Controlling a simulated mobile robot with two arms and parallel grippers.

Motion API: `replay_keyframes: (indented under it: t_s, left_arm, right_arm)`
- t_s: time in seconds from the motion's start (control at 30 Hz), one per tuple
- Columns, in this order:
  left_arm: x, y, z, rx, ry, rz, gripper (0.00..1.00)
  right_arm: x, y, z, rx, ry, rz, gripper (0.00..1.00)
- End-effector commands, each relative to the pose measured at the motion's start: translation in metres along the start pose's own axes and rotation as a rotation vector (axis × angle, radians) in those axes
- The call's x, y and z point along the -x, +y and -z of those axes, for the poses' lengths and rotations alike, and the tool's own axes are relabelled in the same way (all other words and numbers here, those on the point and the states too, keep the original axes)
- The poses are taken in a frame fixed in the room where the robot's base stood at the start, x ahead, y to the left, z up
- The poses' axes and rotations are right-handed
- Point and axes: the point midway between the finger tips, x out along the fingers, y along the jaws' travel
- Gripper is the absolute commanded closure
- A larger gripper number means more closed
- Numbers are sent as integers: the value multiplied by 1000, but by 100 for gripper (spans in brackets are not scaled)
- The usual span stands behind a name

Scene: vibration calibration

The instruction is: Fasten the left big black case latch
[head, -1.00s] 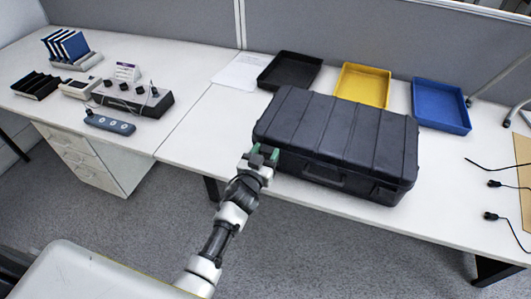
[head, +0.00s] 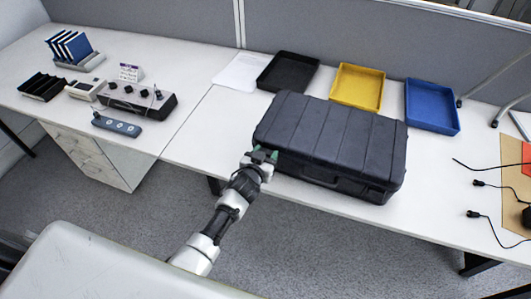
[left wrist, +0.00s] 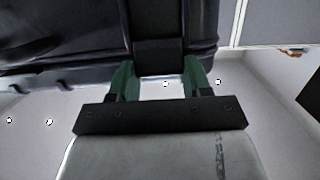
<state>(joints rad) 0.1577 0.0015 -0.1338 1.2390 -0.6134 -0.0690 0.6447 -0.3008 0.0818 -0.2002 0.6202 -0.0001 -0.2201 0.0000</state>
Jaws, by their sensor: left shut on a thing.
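The big black case (head: 330,145) lies shut-looking on the white table, its ribbed lid up and its handle (head: 325,178) on the front side. My left gripper (head: 264,156) is at the front left of the case, its green fingers against the front face. In the left wrist view, the left latch (left wrist: 159,55) is a dark block between the two green fingers of my left gripper (left wrist: 160,78), which is shut on it. The latch is hidden in the head view, and I cannot tell whether it is fastened. My right gripper is not in view.
Black (head: 288,72), yellow (head: 358,86) and blue (head: 432,107) trays stand behind the case. A control box (head: 137,99) and a power strip (head: 117,125) are on the left table. Black cables (head: 490,195) lie at the right.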

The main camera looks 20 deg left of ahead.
Motion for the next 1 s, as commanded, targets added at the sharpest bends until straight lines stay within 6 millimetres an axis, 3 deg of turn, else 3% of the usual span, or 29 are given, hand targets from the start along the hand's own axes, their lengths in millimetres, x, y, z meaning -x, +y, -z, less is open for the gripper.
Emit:
replay_keyframes:
  t_s: [0.03,0.2,0.57,1.0]
  left_arm:
    - [0,0,0,1,0,0,48]
    - [0,0,0,0,0,0,26]
    - [8,0,0,0,0,0,26]
    - [85,0,-1,0,-1,-1,26]
  right_arm:
    - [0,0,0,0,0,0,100]
    - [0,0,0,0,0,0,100]
    - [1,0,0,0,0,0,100]
    - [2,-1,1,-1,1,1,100]
